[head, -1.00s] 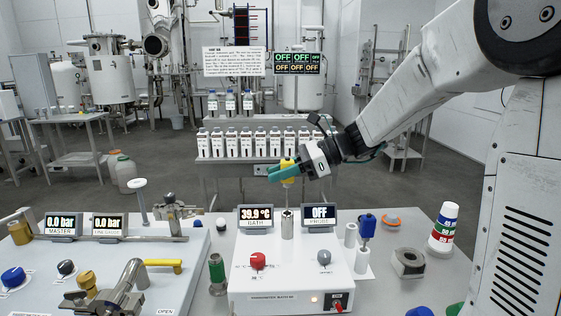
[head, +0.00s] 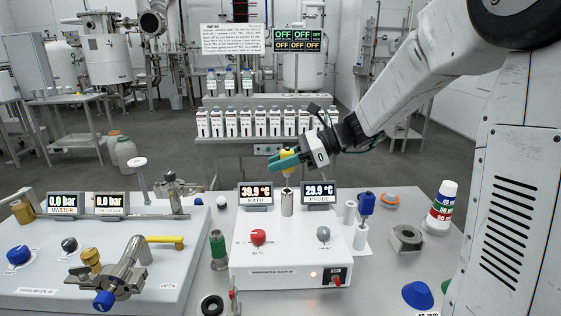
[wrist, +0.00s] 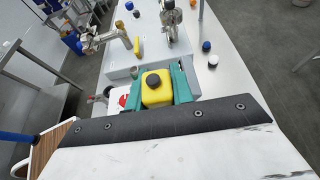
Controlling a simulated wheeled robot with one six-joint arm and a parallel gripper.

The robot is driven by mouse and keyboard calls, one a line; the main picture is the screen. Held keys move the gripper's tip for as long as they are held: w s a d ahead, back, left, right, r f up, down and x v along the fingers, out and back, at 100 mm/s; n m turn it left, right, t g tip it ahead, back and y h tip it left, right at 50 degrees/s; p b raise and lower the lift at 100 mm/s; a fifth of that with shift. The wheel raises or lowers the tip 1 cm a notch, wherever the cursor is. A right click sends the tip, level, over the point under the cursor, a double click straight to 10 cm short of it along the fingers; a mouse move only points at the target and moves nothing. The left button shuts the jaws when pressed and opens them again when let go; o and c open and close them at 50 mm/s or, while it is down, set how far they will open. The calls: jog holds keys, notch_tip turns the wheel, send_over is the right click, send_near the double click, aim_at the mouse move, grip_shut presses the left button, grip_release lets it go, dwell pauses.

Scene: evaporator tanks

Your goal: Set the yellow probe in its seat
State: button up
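The yellow probe (head: 287,167) is upright between the green fingers of my gripper (head: 285,161). In the wrist view, the yellow probe body (wrist: 157,92) with its black cap fills the space between the fingers. Its seat looks to be the upright metal tube (head: 287,203) at the back of the white bath block (head: 290,245). The probe is directly over the tube, its yellow body a little above the rim. The thin stem appears to run down into the tube; its tip is hidden. The PROBE display (head: 319,191) reads 29.9 °C and the BATH display (head: 255,194) 39.9 °C.
A blue-topped probe (head: 366,205) stands in a white holder right of the block. A grey ring block (head: 407,238) and a striped bottle (head: 442,205) are further right. The valve panel (head: 140,250) is at left. White bottles (head: 260,122) line the rack behind.

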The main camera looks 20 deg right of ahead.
jog(key=o, duration=0.5)
jog(key=v, duration=0.8)
jog(key=s+a+f+n+g+h, duration=0.1)
jog(key=s+a+n+g+h, duration=0.15)
jog(key=s+n, duration=0.5)
jog(key=s+a+f+n+g+h, duration=0.1)
jog(key=s+a+n+h, duration=0.35)
jog(key=s, duration=0.55)
jog(key=s+d+f+n+h, duration=0.2)
jog(key=s+n+h, duration=0.1)
jog(key=s+n, duration=0.1)
jog(key=s+d+f+n+h, duration=0.2)
jog(key=s+n, duration=0.3)
jog(key=s, duration=0.1)
jog(key=shift+s+d+n+t+h, duration=0.3)
jog(key=shift+s+t+h, duration=0.05)
jog(key=shift+s+h, duration=0.05)
